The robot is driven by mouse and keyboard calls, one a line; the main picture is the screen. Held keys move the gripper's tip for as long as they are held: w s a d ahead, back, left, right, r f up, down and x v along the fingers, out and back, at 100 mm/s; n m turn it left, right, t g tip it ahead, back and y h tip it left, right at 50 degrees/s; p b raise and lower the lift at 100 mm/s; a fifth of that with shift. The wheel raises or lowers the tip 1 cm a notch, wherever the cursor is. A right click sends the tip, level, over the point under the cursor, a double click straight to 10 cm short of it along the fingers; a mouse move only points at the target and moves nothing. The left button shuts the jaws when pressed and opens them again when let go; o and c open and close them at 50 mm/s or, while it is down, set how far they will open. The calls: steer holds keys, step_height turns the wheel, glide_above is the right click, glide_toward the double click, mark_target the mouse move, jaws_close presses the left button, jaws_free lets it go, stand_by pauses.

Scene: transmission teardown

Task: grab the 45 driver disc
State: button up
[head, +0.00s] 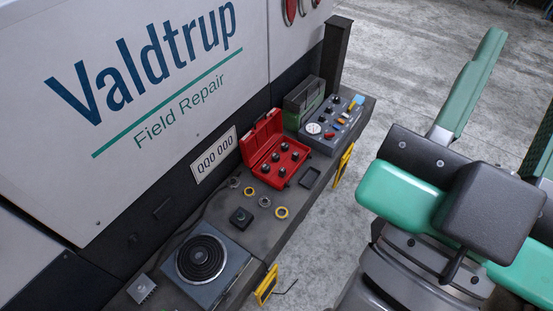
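An open red case (275,157) lies on the dark bench. Several black knob-like pieces sit in its tray, one of them a black piece (281,171) near the front. They may be driver discs, but they are too small for me to read any number, so I cannot tell which is the 45. Several small rings lie left of and in front of the case, including a yellow ring (281,212) and a grey ring (265,201). My green and dark arm links fill the right side, apart from the bench. My gripper does not show.
A hot plate (202,259) with a black coil stands at the bench's near end. A small black box (241,218) and a black tray (310,177) lie nearby. Yellow handles (343,163) project from the front edge.

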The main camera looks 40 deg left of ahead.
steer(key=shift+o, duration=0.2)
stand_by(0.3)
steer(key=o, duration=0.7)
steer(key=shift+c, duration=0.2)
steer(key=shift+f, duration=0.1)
